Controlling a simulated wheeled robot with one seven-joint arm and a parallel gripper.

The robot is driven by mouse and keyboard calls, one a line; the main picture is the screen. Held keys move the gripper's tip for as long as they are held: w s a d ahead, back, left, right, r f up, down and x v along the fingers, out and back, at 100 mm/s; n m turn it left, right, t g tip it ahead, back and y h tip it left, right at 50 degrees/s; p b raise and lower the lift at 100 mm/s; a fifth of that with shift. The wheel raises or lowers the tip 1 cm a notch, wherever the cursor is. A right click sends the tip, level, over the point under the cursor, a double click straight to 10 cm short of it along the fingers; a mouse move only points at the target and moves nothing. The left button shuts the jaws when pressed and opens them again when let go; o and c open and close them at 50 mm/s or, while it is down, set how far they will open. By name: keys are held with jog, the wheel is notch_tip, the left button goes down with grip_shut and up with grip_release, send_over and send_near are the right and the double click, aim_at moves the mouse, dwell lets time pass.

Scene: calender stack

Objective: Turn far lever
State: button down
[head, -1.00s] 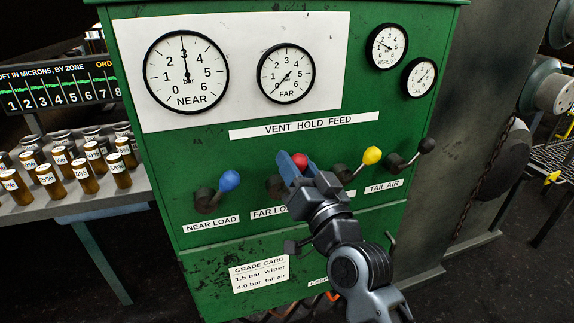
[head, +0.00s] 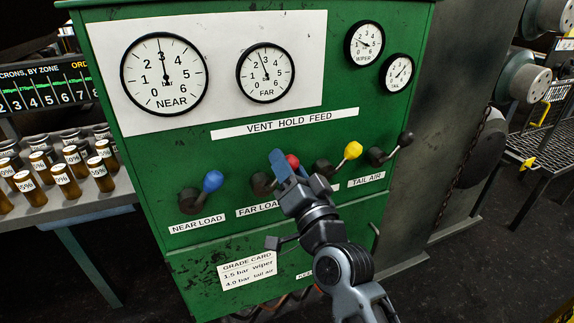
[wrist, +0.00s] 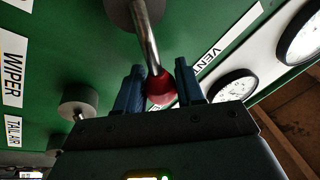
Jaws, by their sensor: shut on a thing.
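The far lever has a red ball knob (head: 293,161) above the FAR LOAD label (head: 256,210) on the green cabinet. My gripper (head: 283,163) is at this knob, its blue fingers partly covering it. In the wrist view the fingers stand on both sides of the red knob (wrist: 160,92), shut on it, with the metal lever rod (wrist: 147,40) running up to its hub. The lever leans up and right. The FAR gauge (head: 265,75) needle points up, near 3. The NEAR gauge (head: 164,74) needle also points at about 3.
The blue lever (head: 213,181) is to the left. The yellow lever (head: 352,150) is close on the right, and the black lever (head: 405,139) is beyond it. A grade card (head: 247,270) is below. Brown bottles (head: 65,180) stand on a table at left.

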jog(key=c, duration=0.8)
grip_release()
jog(key=shift+f, duration=0.1)
jog(key=shift+b+v, duration=0.95)
jog(key=shift+v, duration=2.95)
jog(key=shift+d, duration=0.1)
jog(key=s+d+f+g+h, duration=0.1)
jog(key=s+d+f, duration=0.2)
jog(key=s, duration=0.4)
jog(key=s+d+f+n+h+p, duration=0.1)
jog(key=s+d+f+h, duration=0.1)
jog(key=s+d+f, duration=0.35)
jog(key=s+d+f+g+h, duration=0.1)
jog(key=s+d+f, duration=0.1)
jog(key=s, duration=0.7)
jog(key=s+d+r+n+g, duration=0.1)
jog(key=s, duration=0.5)
jog(key=s+d+r+n+g+h+p, duration=0.1)
jog(key=s+r, duration=0.1)
jog(key=s, duration=0.5)
jog(key=s+d+r+n+g+h, duration=0.1)
jog(key=s+d+r, duration=0.1)
jog(key=s, duration=0.5)
jog(key=shift+s+n+p, duration=0.15)
jog(key=shift+n+p, duration=0.15)
jog(key=shift+p, duration=0.05)
